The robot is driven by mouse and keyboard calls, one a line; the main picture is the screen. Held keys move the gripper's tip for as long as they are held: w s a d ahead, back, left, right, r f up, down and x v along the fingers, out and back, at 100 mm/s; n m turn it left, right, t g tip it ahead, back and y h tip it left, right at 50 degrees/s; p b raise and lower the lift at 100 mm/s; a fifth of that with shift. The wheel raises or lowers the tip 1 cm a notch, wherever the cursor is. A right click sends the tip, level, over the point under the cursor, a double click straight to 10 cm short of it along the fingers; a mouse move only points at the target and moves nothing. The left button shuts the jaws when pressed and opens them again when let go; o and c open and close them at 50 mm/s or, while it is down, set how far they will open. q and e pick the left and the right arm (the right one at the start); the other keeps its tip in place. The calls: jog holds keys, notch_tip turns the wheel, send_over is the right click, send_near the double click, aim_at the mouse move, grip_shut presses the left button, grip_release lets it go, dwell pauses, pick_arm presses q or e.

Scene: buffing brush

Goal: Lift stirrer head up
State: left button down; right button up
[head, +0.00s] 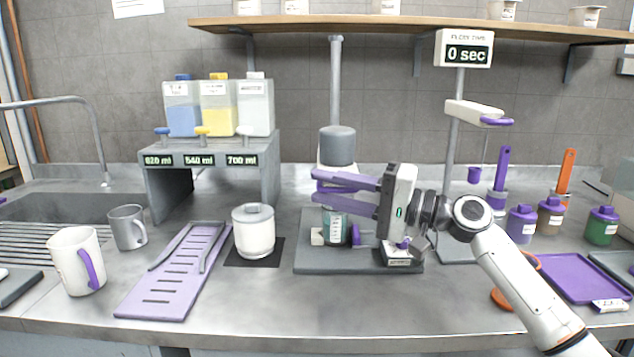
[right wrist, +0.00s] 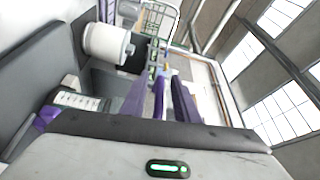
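The stirrer stands on a grey base plate (head: 310,258) at the middle of the bench. Its stirrer head (head: 337,145) has a grey cylindrical top on a light body, in front of a tall metal post (head: 335,85). A glass jar (head: 335,232) with a pale label stands below the head. My right gripper (head: 315,190) reaches in from the right across the front of the head's lower body, hiding part of it. Its two purple fingers are apart, one above the other. In the right wrist view a thin purple piece (right wrist: 158,97) shows between the fingers; contact is unclear. My left gripper is out of view.
A white lidded pot (head: 253,232) and a purple slotted rack (head: 178,275) are left of the stirrer. Mugs (head: 78,262) stand further left. A timer stand (head: 455,130), small bottles (head: 521,224) and a purple tray (head: 580,278) are right. The front bench edge is mostly clear.

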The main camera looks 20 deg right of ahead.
jog(key=shift+x, duration=0.9)
jog(key=shift+w+a, duration=0.15)
grip_shut()
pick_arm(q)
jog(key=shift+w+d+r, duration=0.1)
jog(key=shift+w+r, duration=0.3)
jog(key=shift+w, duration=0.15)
pick_arm(e)
jog(key=shift+r, duration=0.1)
